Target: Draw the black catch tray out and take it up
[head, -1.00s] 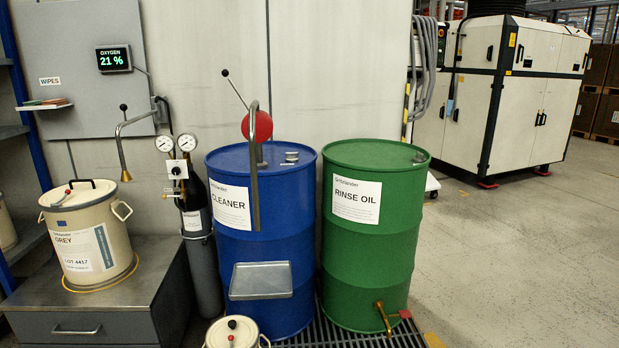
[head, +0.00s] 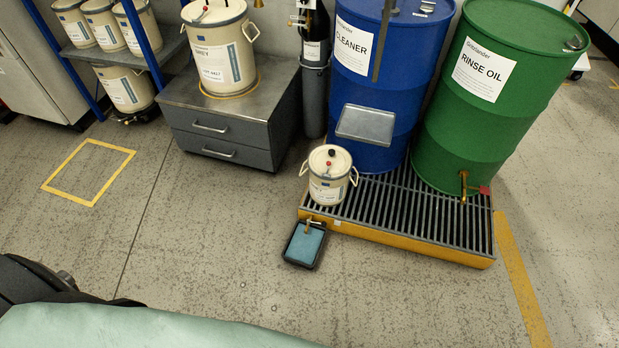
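The black catch tray (head: 290,262) sits on the floor at the front left corner of the yellow spill pallet (head: 400,243). It is a small dark rectangular tray with a flat light-blue surface (head: 306,245) inside; I cannot tell if that is a pad or liquid. A small brass tap (head: 309,226) on the pallet's front sticks out over the tray's back edge. Neither of my grippers shows in the head view. Nothing touches the tray from the front.
A cream pail (head: 327,185) stands on the pallet's left corner, behind the tray. The blue drum (head: 375,95) and green drum (head: 480,120) stand farther back. A grey drawer cabinet (head: 225,125) is at the back left. The floor left and in front of the tray is clear.

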